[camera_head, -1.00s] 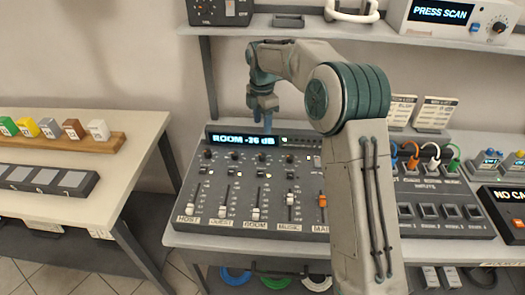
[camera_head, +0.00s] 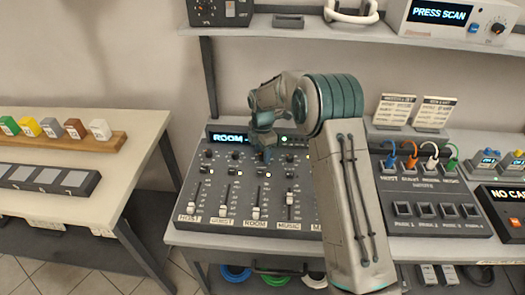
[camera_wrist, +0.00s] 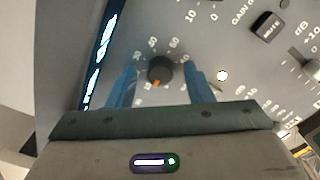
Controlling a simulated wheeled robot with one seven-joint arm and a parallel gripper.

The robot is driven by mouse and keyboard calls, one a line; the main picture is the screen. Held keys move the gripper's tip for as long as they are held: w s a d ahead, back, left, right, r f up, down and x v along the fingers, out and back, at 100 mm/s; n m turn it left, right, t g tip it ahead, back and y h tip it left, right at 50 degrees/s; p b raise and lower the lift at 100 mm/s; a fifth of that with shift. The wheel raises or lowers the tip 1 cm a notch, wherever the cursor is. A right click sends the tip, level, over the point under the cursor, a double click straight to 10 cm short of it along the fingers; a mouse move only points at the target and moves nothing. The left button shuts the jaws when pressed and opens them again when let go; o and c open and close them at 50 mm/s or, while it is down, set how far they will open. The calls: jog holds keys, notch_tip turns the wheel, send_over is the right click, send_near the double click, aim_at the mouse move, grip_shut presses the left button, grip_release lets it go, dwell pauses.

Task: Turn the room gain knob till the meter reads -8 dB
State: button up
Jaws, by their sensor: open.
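The mixing console (camera_head: 218,178) stands on the bench. Its blue-lit meter display (camera_head: 228,138) shows "ROOM"; my gripper hides the reading behind it. The display also shows edge-on at the left of the wrist view (camera_wrist: 100,55), too slanted to read. A dark round knob (camera_wrist: 160,70) with an orange pointer and a printed number scale sits in the wrist view. My gripper (camera_wrist: 162,78) is open, with one blue finger on each side of the knob and gaps visible between. In the head view my gripper (camera_head: 266,152) is low over the ROOM column and covers that knob.
Faders line the console's front, including the ROOM fader (camera_head: 256,212). A patch panel with coloured cables (camera_head: 425,190) stands to the right. A shelf (camera_head: 300,30) runs above the console. A separate table (camera_head: 125,165) with coloured blocks is at the left.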

jog(key=c, duration=1)
jog(key=shift+m, duration=0.3)
jog(key=m+b, duration=0.2)
jog(key=m, duration=0.3)
jog(key=m+b, duration=0.1)
jog(key=m, duration=0.4)
jog(key=shift+m+b, duration=0.35)
jog(key=shift+m, duration=0.05)
jog(key=m+b, duration=0.1)
jog(key=m, duration=0.6)
jog(key=shift+r, duration=0.1)
jog(key=m, duration=0.6)
jog(key=shift+m, duration=0.3)
